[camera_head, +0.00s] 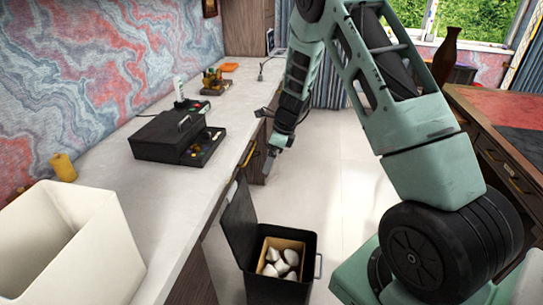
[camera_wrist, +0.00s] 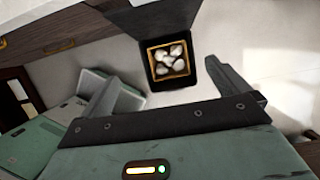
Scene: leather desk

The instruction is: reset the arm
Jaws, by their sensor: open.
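My arm rises on the right in the head view and bends down over the floor beside the counter. My gripper (camera_head: 270,157) hangs there, pointing down, past the counter's front edge. In the wrist view my gripper (camera_wrist: 172,95) shows its two fingers spread wide apart with nothing between them. Beyond the fingertips, the open black bin (camera_wrist: 150,85) stands on the floor. The bin (camera_head: 310,262) also shows in the head view, holding a tan box (camera_head: 298,245) with several white lumps in it.
A white counter (camera_head: 150,215) runs along the left wall. On it are a black box (camera_head: 168,137) with an open drawer, a white container (camera_head: 95,255) and a yellow cylinder (camera_head: 64,167). A wooden desk (camera_head: 500,150) with a brown vase (camera_head: 446,55) is at right. Pale floor (camera_head: 325,185) lies clear between.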

